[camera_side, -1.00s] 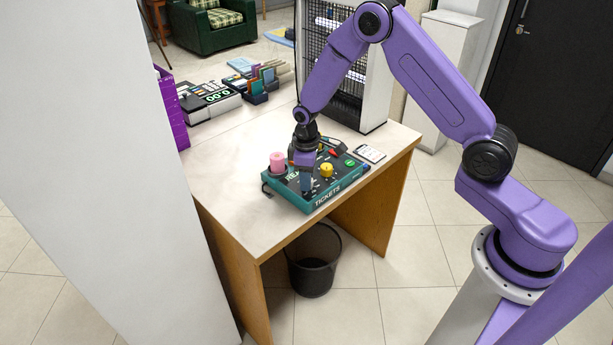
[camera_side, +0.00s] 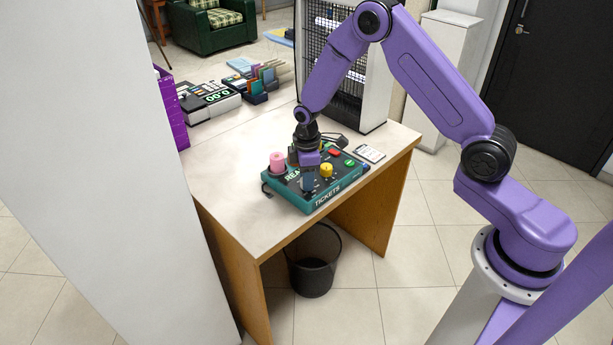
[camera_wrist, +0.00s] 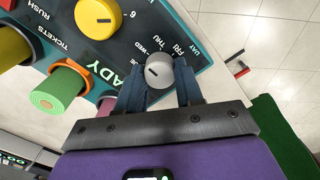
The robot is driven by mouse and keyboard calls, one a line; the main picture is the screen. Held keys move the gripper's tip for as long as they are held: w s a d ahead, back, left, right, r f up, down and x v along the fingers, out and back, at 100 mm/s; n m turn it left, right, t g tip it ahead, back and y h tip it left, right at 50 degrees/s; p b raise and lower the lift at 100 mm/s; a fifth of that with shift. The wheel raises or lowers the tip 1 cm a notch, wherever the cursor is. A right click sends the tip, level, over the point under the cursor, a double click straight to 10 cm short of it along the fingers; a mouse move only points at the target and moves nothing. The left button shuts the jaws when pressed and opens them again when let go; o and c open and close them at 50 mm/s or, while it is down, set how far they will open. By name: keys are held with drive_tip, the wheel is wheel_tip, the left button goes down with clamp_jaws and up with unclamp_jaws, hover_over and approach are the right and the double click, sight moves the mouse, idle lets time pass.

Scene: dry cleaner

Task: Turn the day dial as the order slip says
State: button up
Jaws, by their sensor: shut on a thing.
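The day dial (camera_wrist: 158,71) is a grey round knob with a dark pointer mark, on the teal ticket box (camera_side: 318,202). In the wrist view, day labels including WED, THU, FRI and SAT curve around it. My gripper (camera_wrist: 160,88) has its two blue fingers on either side of the knob, shut on it. In the side view my gripper (camera_side: 308,182) is low over the box and hides the dial. I cannot tell exactly which day the pointer marks. A small white slip (camera_side: 370,153) lies right of the box; its writing is too small to read.
A yellow knob (camera_wrist: 98,17) with numbers sits beside the dial. The box also carries a red button (camera_side: 335,152), a green button (camera_side: 350,163) and a pink cylinder (camera_side: 277,161). A wire-mesh unit (camera_side: 340,75) stands behind.

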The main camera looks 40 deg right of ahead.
drive_tip(key=o, duration=1)
drive_tip(key=shift+o, duration=0.2)
wheel_tip(320, 180, up, 17)
drive_tip(key=shift+s+a+r, duration=0.15)
drive_tip(key=shift+s+r, duration=0.05)
drive_tip(key=shift+s, duration=0.05)
drive_tip(key=shift+s, duration=0.1)
drive_tip(key=s+a+r, duration=0.2)
drive_tip(key=s+a, duration=0.1)
drive_tip(key=s, duration=0.5)
drive_tip(key=s+a+r, duration=0.1)
drive_tip(key=s+a, duration=0.2)
drive_tip(key=s, duration=0.4)
drive_tip(key=s+d+n, duration=0.1)
drive_tip(key=s+d, duration=0.2)
drive_tip(key=s, duration=1.6)
drive_tip(key=shift+d+y, duration=0.15)
drive_tip(key=shift+y, duration=0.15)
